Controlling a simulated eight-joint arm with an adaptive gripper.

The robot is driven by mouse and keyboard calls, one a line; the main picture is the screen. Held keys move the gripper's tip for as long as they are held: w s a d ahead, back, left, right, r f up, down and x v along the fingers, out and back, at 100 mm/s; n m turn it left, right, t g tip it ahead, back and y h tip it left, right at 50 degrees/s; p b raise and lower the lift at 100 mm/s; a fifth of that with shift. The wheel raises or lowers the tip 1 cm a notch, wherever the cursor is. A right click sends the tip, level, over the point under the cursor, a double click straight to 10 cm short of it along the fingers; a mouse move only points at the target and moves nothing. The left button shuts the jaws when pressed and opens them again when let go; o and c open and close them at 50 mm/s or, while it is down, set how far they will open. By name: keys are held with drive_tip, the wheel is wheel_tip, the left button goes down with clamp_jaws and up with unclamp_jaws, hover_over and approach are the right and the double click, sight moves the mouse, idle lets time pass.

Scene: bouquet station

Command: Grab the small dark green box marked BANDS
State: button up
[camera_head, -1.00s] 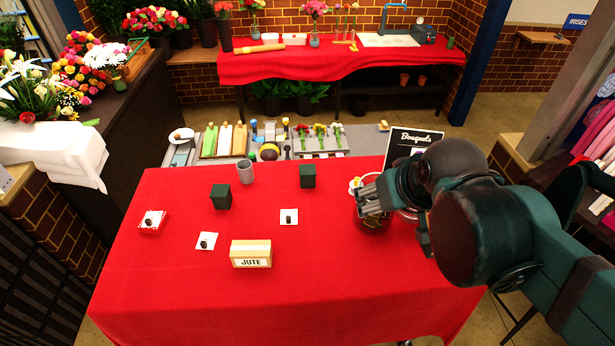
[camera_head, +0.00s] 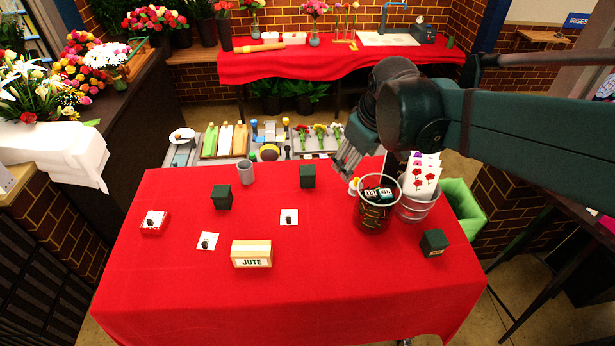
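Three small dark green boxes stand on the red table. One is left of centre (camera_head: 222,197), one is near the back edge (camera_head: 307,177), and one is at the right (camera_head: 434,243). The right box has a small pale label on its front, too small to read; no lettering shows on the other two. My gripper (camera_head: 347,160) is above the back of the table, right of the back box and apart from all three. Its fingers point down and to the left; their gap is unclear.
The front right table is clear.

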drive_tip(key=w+a+f+n+g, duration=0.1)
drive_tip(key=w+a+f+n, duration=0.15)
drive_tip(key=w, duration=0.55)
drive_tip(key=n+g+p, duration=0.3)
drive_tip(key=n, duration=0.6)
hover_over(307, 169)
drive_tip(key=shift+m, duration=0.25)
drive_tip(key=f, duration=1.9)
drive_tip(key=shift+s+d, duration=0.15)
drive_tip(key=shift+d, duration=0.05)
drive_tip(key=shift+a+f, duration=0.15)
drive_tip(key=shift+f, duration=0.25)
drive_tip(key=shift+f, duration=0.1)
drive_tip(key=shift+f, duration=1.2)
drive_tip(key=shift+f, duration=0.15)
